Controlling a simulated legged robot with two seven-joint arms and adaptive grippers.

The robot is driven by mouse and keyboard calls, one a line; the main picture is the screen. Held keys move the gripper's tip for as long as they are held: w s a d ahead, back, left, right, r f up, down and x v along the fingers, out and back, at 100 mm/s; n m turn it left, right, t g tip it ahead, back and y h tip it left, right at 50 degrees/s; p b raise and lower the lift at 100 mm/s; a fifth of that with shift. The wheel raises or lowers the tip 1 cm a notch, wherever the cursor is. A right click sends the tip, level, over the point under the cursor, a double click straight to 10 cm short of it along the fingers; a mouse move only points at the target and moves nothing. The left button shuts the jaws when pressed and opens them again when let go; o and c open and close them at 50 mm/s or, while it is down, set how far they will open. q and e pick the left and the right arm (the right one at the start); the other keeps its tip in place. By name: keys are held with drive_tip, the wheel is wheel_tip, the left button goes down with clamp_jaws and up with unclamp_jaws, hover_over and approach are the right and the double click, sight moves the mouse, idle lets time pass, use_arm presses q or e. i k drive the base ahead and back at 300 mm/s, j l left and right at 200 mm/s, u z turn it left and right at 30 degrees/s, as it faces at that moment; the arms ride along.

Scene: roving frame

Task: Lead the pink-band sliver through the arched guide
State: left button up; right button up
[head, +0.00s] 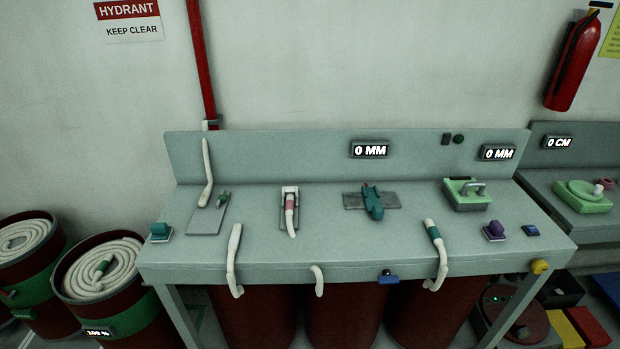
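The pink-band sliver (291,221) is a short white rope-like strand with a pink band near its upper end. It lies on the grey table in the head view, left of centre. Its upper end is at a small white arch-like frame (289,189) on a grey plate; I cannot tell whether it passes through. A green block (466,203) with a grey arched piece on top stands at the table's right. I cannot tell which of the two is the arched guide. Neither of my grippers is in view.
A teal device (373,203) sits mid-table. A purple knob (494,230) and teal knob (160,231) stand near the ends. Drums of coiled sliver (103,269) stand left. The tabletop (330,245) has bare patches.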

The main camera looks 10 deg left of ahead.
sight(289, 203)
drive_tip(key=i+j+z, duration=0.1)
drive_tip(key=j+z, duration=0.35)
drive_tip(key=j, duration=1.15)
